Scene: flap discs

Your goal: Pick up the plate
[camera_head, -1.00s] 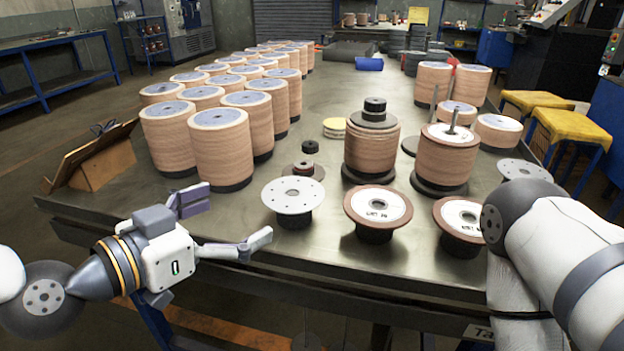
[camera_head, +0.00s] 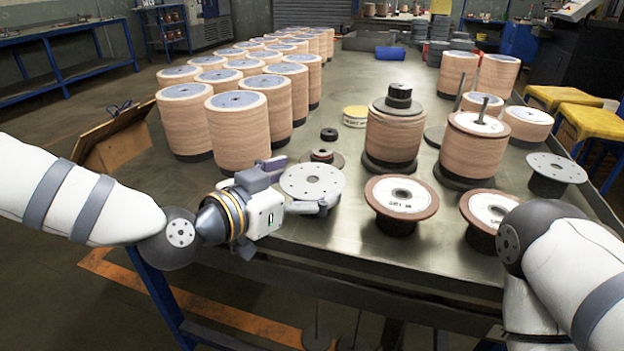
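A light grey round plate (camera_head: 316,180) with small holes lies on a dark stand near the table's front edge. My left gripper (camera_head: 304,184) is at the plate's left side. Its fingers are spread, one by the plate's far left rim and one along its near side. I cannot tell whether they touch the plate. A similar holed plate (camera_head: 556,167) sits on a stand at the right. My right arm shows at the lower right, with its gripper out of view.
Two brown-rimmed discs with white centres, a nearer-left one (camera_head: 401,196) and one by my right arm (camera_head: 490,209), stand right of the plate. Tall disc stacks (camera_head: 238,132) fill the table's left side. A brown tilted box (camera_head: 112,140) is at the left edge.

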